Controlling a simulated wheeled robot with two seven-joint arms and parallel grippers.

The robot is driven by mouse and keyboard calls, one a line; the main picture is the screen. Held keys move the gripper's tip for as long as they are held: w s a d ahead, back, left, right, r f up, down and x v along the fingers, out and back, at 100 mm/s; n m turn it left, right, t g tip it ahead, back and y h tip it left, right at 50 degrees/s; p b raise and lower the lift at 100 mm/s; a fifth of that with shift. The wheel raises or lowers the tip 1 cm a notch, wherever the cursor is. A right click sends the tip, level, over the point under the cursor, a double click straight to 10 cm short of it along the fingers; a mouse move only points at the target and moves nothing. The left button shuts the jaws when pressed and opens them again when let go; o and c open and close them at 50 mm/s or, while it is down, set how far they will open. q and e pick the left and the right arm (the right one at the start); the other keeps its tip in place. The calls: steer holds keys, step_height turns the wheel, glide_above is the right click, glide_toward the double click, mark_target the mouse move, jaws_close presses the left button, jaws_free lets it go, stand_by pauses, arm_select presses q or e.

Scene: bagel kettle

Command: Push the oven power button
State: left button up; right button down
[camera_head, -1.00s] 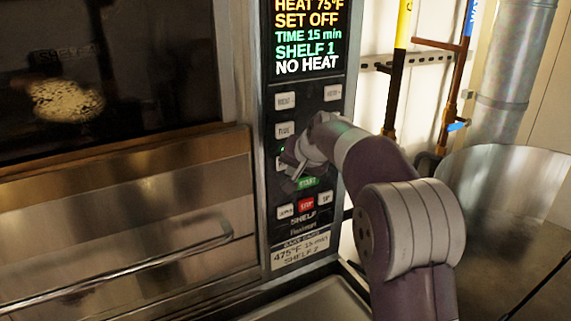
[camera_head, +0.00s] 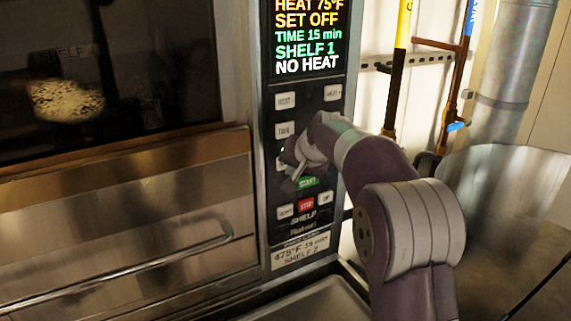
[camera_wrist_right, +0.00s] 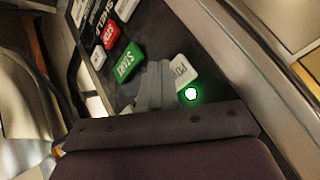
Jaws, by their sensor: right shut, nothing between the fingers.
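The oven control panel (camera_head: 309,120) stands in the middle of the head view, with a lit display reading SET OFF and NO HEAT. My right gripper (camera_head: 293,178) is shut and empty at the panel's left button column, covering part of it. In the right wrist view its fingertips (camera_wrist_right: 155,78) lie right beside a white button whose label starts with "POW" (camera_wrist_right: 184,72), the power button. A green light (camera_wrist_right: 191,94) glows next to that button. Whether the fingertips touch the button I cannot tell. My left gripper is not in view.
A green START button (camera_head: 307,183) and a red STOP button (camera_head: 306,204) sit just below my right gripper. The oven door handle (camera_head: 150,262) crosses the lower left. Pipes (camera_head: 460,80) and a round metal vessel (camera_head: 505,180) stand at the right.

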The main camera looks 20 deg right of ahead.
steer(key=shift+w+a+p, duration=0.1)
steer(key=shift+w+p, duration=0.3)
steer(key=shift+w, duration=0.1)
steer(key=shift+w, duration=0.15)
stand_by(0.3)
steer(key=shift+s+b, duration=0.35)
steer(key=shift+s, duration=0.3)
